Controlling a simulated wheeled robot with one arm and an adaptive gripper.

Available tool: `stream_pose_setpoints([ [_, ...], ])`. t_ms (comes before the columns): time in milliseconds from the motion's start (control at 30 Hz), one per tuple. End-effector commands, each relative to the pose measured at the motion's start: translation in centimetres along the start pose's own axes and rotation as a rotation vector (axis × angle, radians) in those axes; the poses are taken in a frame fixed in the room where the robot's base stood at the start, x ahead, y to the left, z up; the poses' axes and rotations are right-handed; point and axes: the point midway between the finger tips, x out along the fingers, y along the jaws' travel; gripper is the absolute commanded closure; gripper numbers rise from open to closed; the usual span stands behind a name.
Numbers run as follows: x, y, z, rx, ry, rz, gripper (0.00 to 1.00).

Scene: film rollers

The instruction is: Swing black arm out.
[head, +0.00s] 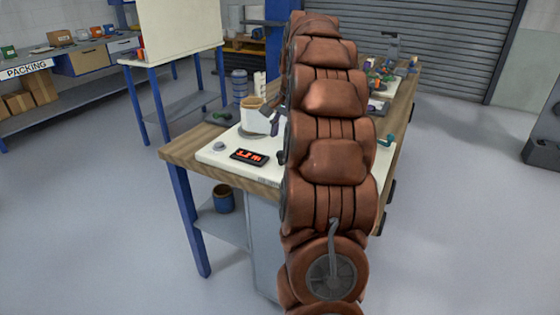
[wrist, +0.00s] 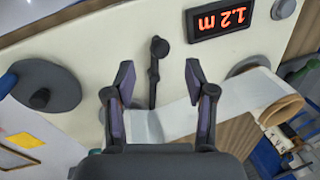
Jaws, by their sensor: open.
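The black arm (wrist: 153,75) shows in the wrist view as a thin dark bar with a rounded knob at its upper end, against the cream machine panel (wrist: 85,40). Its lower end is beside the pale film strip (wrist: 175,120). My gripper (wrist: 159,74) is open, with one finger on each side of the black arm in the picture and a gap on both sides. I cannot tell how far the fingertips are above the panel. In the head view my own brown arm hides most of the machine, and I cannot make out the black arm there.
A red-lit display (wrist: 221,19) reads 1.2 m. A film roll (wrist: 281,109) is at the right and a dark round knob (wrist: 45,86) at the left. In the head view the machine sits on a wooden workbench (head: 180,152) with open floor around it.

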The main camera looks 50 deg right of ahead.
Motion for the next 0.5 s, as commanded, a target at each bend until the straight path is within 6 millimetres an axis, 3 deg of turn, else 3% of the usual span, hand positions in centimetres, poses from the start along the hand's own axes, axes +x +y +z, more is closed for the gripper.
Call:
stream_pose_setpoints([
  [267,1.5,0.1,-0.3,0.008,0.001,0.0,0.45],
  [500,4.8,0.1,-0.2,0.007,-0.001,0.001,0.45],
])
